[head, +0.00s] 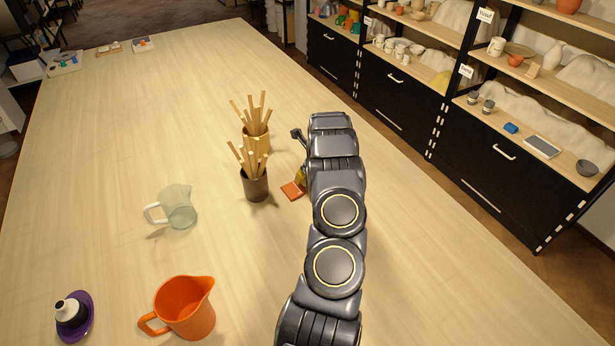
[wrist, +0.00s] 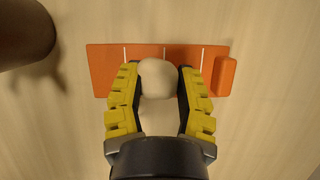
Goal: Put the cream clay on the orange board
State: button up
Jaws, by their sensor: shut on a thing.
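The orange board (wrist: 105,68) lies on the table, with white lines across it and an orange block (wrist: 226,76) at its right end. In the head view a corner of the board (head: 291,191) shows beside my arm; the rest is hidden behind the arm. My gripper (wrist: 159,85) is shut on the cream clay (wrist: 158,72), a rounded pale lump between the yellow fingers. In the wrist view the clay appears over the middle of the board. I cannot tell whether it touches the board. In the head view the clay is hidden and only a bit of a yellow finger shows.
A dark cup of wooden sticks (head: 255,185) stands close to the board's left, with a gold cup of sticks (head: 256,140) behind. A glass jug (head: 178,208), an orange jug (head: 187,308) and a dark bottle on a purple dish (head: 82,327) stand left. The table's right side is clear.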

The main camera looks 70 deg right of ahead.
jog(key=shift+f, duration=0.15)
jog(key=o, duration=1)
jog(key=shift+v, duration=6.15)
